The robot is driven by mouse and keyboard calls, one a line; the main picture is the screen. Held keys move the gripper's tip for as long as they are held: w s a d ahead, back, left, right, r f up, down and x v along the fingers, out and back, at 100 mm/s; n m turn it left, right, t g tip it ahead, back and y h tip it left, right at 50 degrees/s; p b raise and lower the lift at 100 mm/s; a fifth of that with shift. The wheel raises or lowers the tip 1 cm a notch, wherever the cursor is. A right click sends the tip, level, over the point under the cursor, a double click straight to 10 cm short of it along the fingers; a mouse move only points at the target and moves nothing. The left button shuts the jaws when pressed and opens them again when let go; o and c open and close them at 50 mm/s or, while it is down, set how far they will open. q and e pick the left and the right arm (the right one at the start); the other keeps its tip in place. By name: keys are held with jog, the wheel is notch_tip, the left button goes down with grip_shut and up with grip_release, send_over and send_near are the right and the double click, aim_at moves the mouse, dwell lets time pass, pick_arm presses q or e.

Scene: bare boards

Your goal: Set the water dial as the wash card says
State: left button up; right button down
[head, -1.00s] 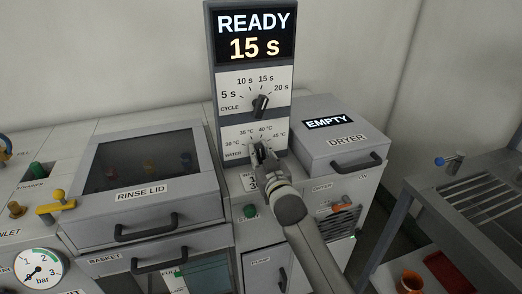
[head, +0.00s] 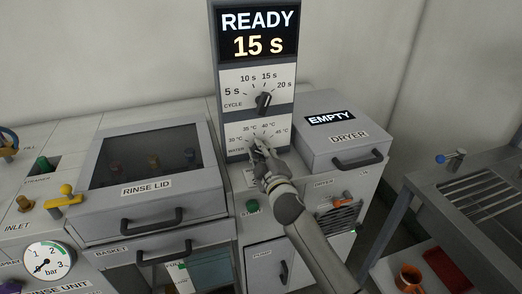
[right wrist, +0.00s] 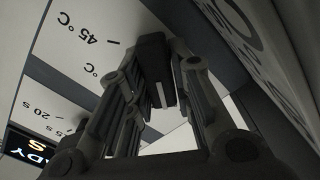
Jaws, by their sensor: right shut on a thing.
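The water dial's scale plate (head: 237,143) is on the lower face of the upright panel, with marks from 30 to 45 °C. My right gripper (head: 258,147) is at this dial, shut on its dark knob, and covers most of it in the head view. In the right wrist view the black knob (right wrist: 153,58) with a pale line sits between the fingers of my right gripper (right wrist: 158,95). I cannot tell which mark the knob points at. A white label below the dial (head: 250,177) is partly hidden by my right arm and unreadable. My left gripper is out of view.
The cycle dial (head: 264,101) is just above, under a display (head: 259,34) reading READY 15 s. The dryer box (head: 338,130), showing EMPTY, stands close on the right. The rinse lid (head: 147,165) is shut on the left. A green start button (head: 253,207) is below.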

jog(key=shift+f+n, duration=0.1)
jog(key=shift+n, duration=0.5)
jog(key=c, duration=1.3)
grip_release()
jog(key=v, duration=1.2)
